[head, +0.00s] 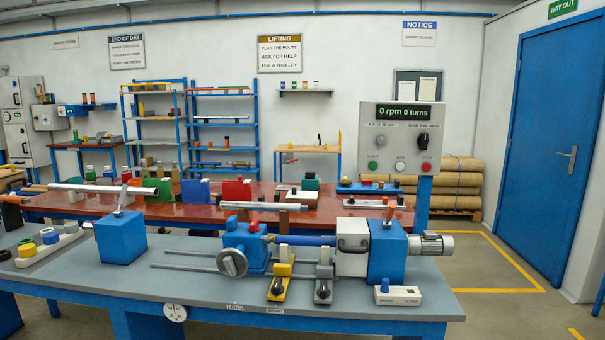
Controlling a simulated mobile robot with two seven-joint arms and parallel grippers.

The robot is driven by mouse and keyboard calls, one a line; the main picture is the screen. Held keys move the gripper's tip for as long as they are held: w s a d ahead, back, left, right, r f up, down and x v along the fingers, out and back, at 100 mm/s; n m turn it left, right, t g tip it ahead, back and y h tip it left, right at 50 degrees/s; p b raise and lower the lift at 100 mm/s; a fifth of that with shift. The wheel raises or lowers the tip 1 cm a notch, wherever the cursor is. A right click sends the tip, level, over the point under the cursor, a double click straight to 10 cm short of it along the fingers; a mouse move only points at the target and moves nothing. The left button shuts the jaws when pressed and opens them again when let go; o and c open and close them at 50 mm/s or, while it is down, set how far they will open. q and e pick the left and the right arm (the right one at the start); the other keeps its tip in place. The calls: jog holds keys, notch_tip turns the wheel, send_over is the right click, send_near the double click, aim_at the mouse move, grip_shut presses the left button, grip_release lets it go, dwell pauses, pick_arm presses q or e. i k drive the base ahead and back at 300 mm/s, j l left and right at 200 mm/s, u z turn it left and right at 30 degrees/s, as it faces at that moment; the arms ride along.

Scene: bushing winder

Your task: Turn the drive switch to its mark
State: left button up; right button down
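A grey control panel (401,130) stands on a blue post behind the right part of the bench. Its display (404,112) reads 0 rpm 0 turns. A black rotary knob (422,141) sits at the panel's upper right, roughly upright. A smaller grey knob (380,140) sits at the upper left. Their labels and marks are too small to read, so I cannot tell which is the drive switch. Below are a green button (373,165), a pale button (400,166) and a red button (425,167). Neither of my grippers is in view.
The winder (300,245) with its blue headstock (387,251) and motor (431,244) stands on the grey bench (215,300) before the panel. A white box with a blue knob (383,285) sits at the front right. A red-brown bench (185,210) runs behind.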

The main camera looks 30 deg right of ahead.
aim_at(422, 141)
jog(key=z, duration=1.55)
jog(key=i+l, duration=0.4)
